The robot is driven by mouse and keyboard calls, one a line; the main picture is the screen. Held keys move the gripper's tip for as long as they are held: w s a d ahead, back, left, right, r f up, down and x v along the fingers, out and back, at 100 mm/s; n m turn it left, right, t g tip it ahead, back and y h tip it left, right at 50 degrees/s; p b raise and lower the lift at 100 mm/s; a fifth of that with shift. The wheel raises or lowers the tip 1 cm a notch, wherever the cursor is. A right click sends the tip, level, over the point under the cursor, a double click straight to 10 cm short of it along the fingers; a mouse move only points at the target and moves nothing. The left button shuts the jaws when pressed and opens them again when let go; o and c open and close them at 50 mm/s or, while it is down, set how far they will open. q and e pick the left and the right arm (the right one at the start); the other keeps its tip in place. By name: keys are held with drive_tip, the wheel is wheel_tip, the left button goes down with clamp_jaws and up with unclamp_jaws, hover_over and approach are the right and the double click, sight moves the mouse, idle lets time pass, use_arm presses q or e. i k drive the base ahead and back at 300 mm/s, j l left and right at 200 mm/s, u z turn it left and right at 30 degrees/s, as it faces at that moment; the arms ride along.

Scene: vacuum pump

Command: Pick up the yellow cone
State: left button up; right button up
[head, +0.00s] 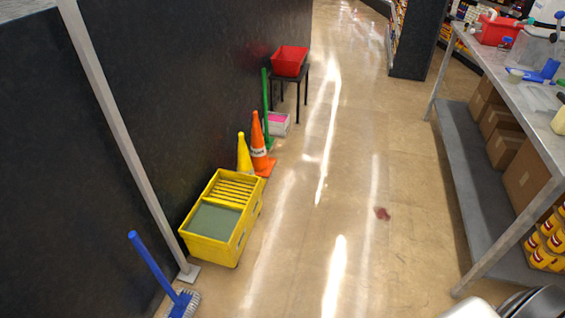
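A yellow cone (243,156) stands upright on the floor against the dark wall, left of the picture's middle. It is right behind a yellow mop bucket (243,226), which hides its lower part. Neither of my grippers shows in the head view.
A blue-handled brush (152,262) leans near a grey post (118,130). Behind the cones are a green pole (265,100), a white box (277,124) and a black stool (303,76) with a red basket (290,60). A metal table (492,62) stands right. The middle aisle is mostly clear, with a dark red stain (382,213).

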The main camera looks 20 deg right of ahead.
sight(245, 164)
drive_tip(key=i+l+z, duration=0.3)
drive_tip(key=i+l, duration=0.2)
drive_tip(key=u, duration=0.4)
drive_tip(key=i+l+u, duration=0.2)
drive_tip(key=u, duration=0.2)
drive_tip(key=i+l+u, duration=0.2)
drive_tip(key=u, duration=0.15)
drive_tip(key=i+l+u, duration=0.1)
drive_tip(key=l+u, duration=0.3)
